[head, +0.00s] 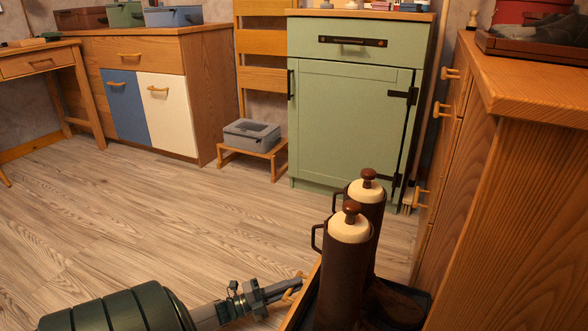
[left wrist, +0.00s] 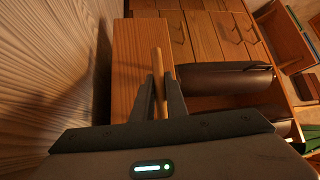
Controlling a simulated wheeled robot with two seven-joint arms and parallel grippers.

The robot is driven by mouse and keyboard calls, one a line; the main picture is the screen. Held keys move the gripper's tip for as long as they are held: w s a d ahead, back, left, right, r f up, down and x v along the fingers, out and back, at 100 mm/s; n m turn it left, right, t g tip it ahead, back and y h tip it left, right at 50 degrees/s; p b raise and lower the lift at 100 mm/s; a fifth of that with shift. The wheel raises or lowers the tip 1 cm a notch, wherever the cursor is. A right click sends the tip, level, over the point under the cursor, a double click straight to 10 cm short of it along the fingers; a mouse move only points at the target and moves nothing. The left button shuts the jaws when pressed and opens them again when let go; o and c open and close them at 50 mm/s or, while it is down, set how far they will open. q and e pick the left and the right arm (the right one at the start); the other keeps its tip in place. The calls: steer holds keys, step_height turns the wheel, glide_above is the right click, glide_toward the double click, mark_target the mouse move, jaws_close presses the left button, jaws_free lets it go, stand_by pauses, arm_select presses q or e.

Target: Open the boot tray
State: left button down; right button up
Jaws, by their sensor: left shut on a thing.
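The boot tray is a low pull-out with a wooden front (head: 302,302) and a dark inside, standing out from the wooden cabinet at the right. Two tall brown boots (head: 341,275) with cream, knobbed tops stand upright in it. My left gripper (head: 296,284) is shut on the tray's light wooden handle (left wrist: 158,72). In the left wrist view the handle runs between both fingers (left wrist: 159,95), in front of the wooden front (left wrist: 138,50). The tray's near end is cut off by the head view's bottom edge. My right gripper is not in view.
The wooden cabinet (head: 515,200) bounds the right side. A green cabinet (head: 345,120) stands at the back, beside a low stool (head: 258,150) with a grey box (head: 251,134). The wooden floor (head: 150,215) left of the tray is clear.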

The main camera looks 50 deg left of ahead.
arm_select(q)
steer(key=c, duration=2)
jaws_free()
steer(key=shift+c, duration=0.2)
steer(key=shift+s, duration=0.15)
steer(key=p+v, duration=0.1)
steer(key=v, duration=1.4)
steer(key=shift+s+a+f+p, duration=0.1)
steer(key=shift+s+p, duration=0.3)
steer(key=shift+s+a, duration=0.25)
steer(key=shift+s, duration=0.45)
